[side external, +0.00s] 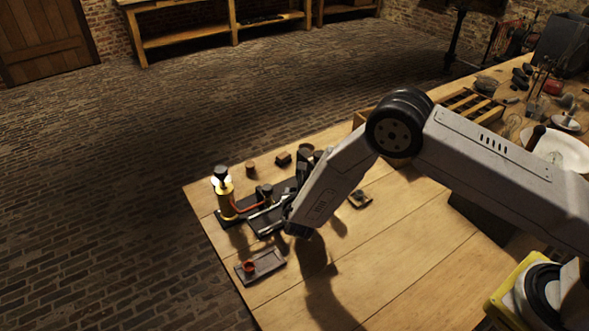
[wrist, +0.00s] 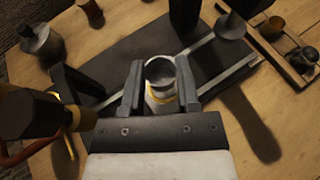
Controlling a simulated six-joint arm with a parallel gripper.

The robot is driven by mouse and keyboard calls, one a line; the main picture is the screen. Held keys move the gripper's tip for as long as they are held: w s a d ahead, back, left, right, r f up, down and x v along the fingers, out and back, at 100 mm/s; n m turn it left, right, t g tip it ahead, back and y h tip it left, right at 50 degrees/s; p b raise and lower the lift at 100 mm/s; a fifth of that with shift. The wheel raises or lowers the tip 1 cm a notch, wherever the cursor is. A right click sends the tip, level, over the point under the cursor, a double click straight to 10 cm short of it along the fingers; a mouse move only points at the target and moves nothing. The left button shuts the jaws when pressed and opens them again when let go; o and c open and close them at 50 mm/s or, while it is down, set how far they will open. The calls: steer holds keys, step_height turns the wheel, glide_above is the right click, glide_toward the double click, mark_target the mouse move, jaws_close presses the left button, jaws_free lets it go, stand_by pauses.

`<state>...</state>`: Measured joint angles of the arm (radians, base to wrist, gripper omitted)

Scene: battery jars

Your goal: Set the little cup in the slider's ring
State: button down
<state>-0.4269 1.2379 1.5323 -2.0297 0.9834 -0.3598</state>
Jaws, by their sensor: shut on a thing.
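The held cup is over a dark base (wrist: 115,48) with pale rails. In the side external view my gripper (side external: 285,223) is low at this base (side external: 262,226), and the arm hides the held cup. The slider and its ring are not clearly distinguishable.
A brass cylinder (side external: 223,200) with a red tube stands left of my gripper. A wooden tray (wrist: 277,58) holds small pieces. Bare table (side external: 385,240) lies to the right.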

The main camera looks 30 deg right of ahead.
steer(key=shift+f, duration=0.75)
stand_by(0.5)
steer(key=shift+r, duration=0.3)
steer(key=shift+r, duration=0.4)
steer(key=shift+r, duration=0.2)
stand_by(0.8)
steer(key=shift+f, duration=0.85)
stand_by(0.4)
steer(key=c, duration=0.6)
jaws_free()
steer(key=shift+s+f, duration=0.1)
